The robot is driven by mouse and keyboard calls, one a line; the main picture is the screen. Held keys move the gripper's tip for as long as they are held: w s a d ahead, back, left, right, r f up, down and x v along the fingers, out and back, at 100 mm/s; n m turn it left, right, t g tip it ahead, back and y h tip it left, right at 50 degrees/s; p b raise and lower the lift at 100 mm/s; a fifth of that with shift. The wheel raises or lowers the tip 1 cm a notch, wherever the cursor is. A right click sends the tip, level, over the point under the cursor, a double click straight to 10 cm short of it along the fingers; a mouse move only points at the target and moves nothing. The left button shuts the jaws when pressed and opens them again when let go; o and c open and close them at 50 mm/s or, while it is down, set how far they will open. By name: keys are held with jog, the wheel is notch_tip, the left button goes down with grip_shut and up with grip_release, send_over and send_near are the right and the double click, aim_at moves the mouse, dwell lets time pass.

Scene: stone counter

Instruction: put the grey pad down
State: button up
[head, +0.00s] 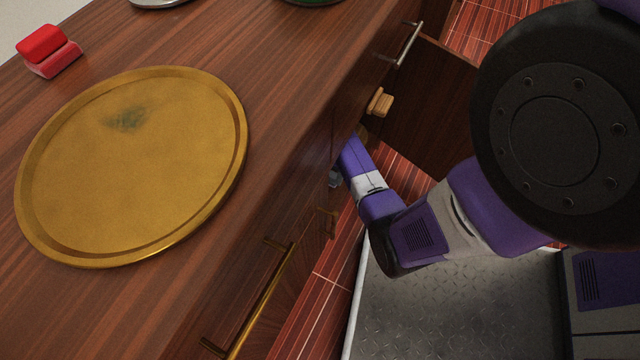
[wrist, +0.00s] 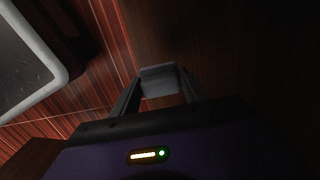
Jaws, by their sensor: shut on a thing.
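The grey pad (wrist: 158,74) shows in the wrist view as a small, pale grey block between the two fingers of my gripper (wrist: 158,88). My gripper is shut on it. Dark reddish wood lies behind the pad; the picture is dim and I cannot tell whether the pad touches it. In the head view my arm reaches down beside the front of the wooden counter (head: 290,80), below its top. There the gripper is mostly hidden by the counter's edge and my own arm, and I cannot make out the pad.
A round brass tray (head: 130,170) and a red block-like item (head: 48,52) rest on the counter top. An open wooden drawer or door (head: 430,105) juts out near my arm. A brass handle (head: 262,305) sticks out from the counter front. Red tiled floor (head: 325,270) lies below.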

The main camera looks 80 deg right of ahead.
notch_tip(320, 180, down, 10)
jog(key=b, duration=0.5)
jog(key=shift+r+b, duration=0.1)
jog(key=shift+b, duration=0.3)
jog(key=o, duration=1.2)
notch_tip(320, 180, up, 12)
jog(key=p, duration=0.6)
jog(key=shift+p, duration=0.35)
jog(key=shift+s, duration=0.1)
